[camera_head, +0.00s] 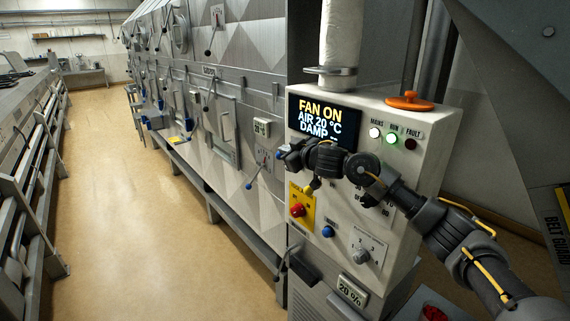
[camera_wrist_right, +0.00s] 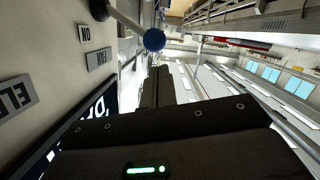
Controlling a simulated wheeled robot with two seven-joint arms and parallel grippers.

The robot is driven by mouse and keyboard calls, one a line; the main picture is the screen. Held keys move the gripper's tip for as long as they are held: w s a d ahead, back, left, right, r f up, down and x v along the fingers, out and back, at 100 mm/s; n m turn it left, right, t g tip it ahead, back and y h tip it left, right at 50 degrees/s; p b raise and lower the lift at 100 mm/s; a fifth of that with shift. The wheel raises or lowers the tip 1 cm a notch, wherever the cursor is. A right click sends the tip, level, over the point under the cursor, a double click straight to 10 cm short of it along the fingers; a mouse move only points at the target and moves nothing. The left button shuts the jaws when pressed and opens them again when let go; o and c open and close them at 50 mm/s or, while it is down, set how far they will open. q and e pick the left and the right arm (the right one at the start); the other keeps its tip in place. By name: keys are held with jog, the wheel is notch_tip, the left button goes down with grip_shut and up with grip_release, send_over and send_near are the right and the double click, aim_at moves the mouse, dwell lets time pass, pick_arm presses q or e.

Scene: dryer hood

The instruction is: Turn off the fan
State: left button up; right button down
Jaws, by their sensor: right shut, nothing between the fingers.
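The fan's control box (camera_head: 400,119) stands at the right, and its screen (camera_head: 322,121) reads FAN ON, AIR 20 °C, DAMP. A lever with a blue ball (camera_wrist_right: 154,40) sticks out from the panel in the wrist view, beside small labels (camera_wrist_right: 84,33). In the head view a blue ball (camera_head: 282,151) shows at the panel's left edge. My right gripper (camera_head: 292,154) reaches across the panel below the screen. Its fingers (camera_wrist_right: 157,86) are shut and empty, pointing towards the ball with a small apparent gap. The arm hides part of the panel. My left gripper is not in view.
Below my right arm are a red button (camera_head: 297,210) on a yellow plate, a blue button (camera_head: 327,231) and a rotary knob (camera_head: 361,257). The floor (camera_head: 130,200) to the left is clear.

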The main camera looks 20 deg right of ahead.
jog(key=shift+w+d+f+b, duration=0.1)
jog(key=shift+w+f+b, duration=0.4)
jog(key=shift+f, duration=0.15)
jog(key=shift+s+a+f+n+b, duration=0.15)
jog(key=shift+a+f+n+b, duration=0.15)
jog(key=shift+f+b, duration=0.25)
jog(key=shift+s+a+f+n+b, duration=0.1)
jog(key=shift+a+f+n+b, duration=0.1)
jog(key=shift+f+n+b, duration=0.25)
jog(key=shift+a, duration=0.1)
jog(key=p, duration=0.1)
send_near(277, 157)
jog(key=s+r, duration=0.3)
jog(key=s, duration=0.3)
jog(key=shift+s+r, duration=0.2)
jog(key=shift+s, duration=0.15)
